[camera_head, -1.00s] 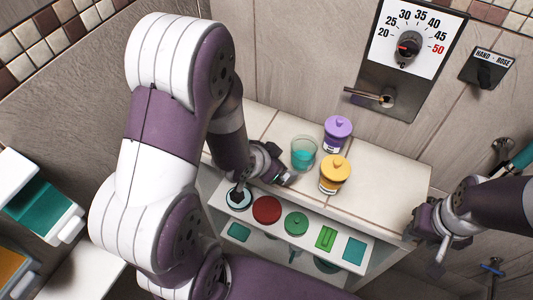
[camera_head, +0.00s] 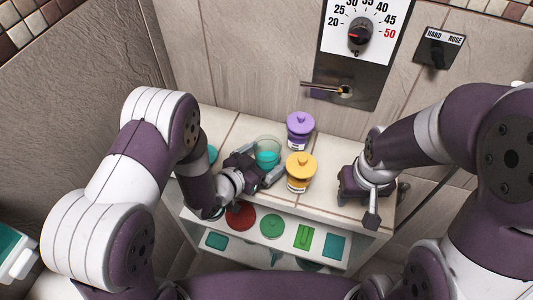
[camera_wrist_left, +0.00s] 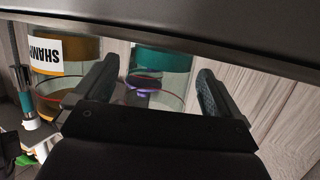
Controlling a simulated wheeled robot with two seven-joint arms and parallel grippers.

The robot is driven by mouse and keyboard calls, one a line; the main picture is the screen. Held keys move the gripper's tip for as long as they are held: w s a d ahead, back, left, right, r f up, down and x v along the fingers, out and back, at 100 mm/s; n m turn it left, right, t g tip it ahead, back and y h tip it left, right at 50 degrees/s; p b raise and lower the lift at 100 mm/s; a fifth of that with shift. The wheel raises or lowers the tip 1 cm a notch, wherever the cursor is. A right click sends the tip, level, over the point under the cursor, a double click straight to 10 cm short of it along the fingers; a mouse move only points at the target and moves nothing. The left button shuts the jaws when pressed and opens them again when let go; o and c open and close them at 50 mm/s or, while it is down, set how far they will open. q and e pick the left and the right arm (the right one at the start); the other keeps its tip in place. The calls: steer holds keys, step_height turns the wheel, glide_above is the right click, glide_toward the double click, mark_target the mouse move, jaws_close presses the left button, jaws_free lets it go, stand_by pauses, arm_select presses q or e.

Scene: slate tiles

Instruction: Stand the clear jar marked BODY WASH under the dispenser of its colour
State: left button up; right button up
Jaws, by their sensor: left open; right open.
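A clear jar with teal content (camera_head: 267,152) stands on the white tiled counter, left of the yellow jar. No label on it is readable. My left gripper (camera_head: 262,168) is open at its near left side, low over the counter. In the left wrist view the clear jar (camera_wrist_left: 165,65) shows between the two spread fingers, not clasped. My right gripper (camera_head: 371,212) is open and empty by the counter's right end. A teal dispenser (camera_head: 12,245) is partly in view at the far left edge.
A yellow lidded jar (camera_head: 300,172) stands close right of the clear jar; its upside-down label begins SHAM in the wrist view. A purple lidded jar (camera_head: 300,128) is behind. A lower shelf (camera_head: 325,262) holds red, green and teal items. A metal spout (camera_head: 345,91) juts from the wall.

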arm_select(q)
steer(key=shift+x, duration=0.8)
steer(key=shift+r, duration=0.1)
steer(key=c, duration=1.3)
